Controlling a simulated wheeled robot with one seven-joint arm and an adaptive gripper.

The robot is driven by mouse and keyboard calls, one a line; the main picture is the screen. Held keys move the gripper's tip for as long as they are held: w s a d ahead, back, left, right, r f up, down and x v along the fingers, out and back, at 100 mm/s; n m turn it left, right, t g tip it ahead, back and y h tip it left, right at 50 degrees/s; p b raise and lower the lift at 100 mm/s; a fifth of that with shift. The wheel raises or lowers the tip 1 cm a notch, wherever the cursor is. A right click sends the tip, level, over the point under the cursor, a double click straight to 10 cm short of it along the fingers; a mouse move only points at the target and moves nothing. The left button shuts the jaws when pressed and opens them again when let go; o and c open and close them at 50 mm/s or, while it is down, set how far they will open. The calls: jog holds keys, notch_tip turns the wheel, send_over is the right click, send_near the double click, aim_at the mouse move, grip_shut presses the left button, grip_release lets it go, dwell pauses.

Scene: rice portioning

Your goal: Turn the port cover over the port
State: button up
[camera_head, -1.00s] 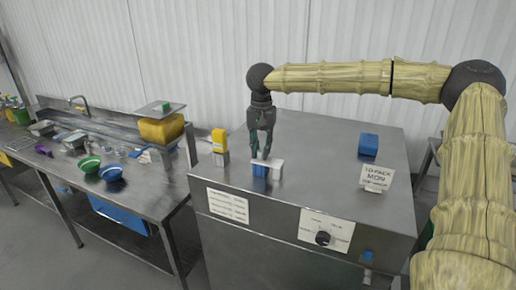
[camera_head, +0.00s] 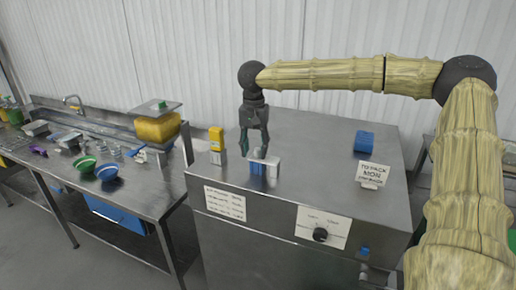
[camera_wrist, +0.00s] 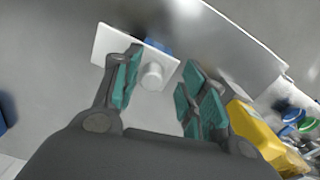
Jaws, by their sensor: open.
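A white plate with a round knob, apparently the port cover (camera_wrist: 112,45), shows in the wrist view. A blue part (camera_wrist: 155,46) shows behind it, perhaps the port, mostly hidden. In the head view the white cover (camera_head: 271,161) sits on top of a blue and white block (camera_head: 257,168) near the front edge of the steel cabinet. My gripper (camera_head: 254,153) points down just above and behind the cover. It is open and empty. In the wrist view my gripper (camera_wrist: 160,77) has its teal fingers on either side of the knob (camera_wrist: 152,76), with gaps; contact cannot be told.
A yellow and white block (camera_head: 217,145) stands left of the cover on the steel cabinet (camera_head: 310,150). A blue block (camera_head: 364,141) and a lettered sign (camera_head: 372,174) stand at right. The cabinet's middle is clear.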

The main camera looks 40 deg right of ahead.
aim_at(258, 149)
notch_tip(258, 149, up, 12)
jog(key=d, duration=0.1)
jog(key=shift+f, duration=0.2)
dwell(0.6)
jog(key=shift+s, duration=0.15)
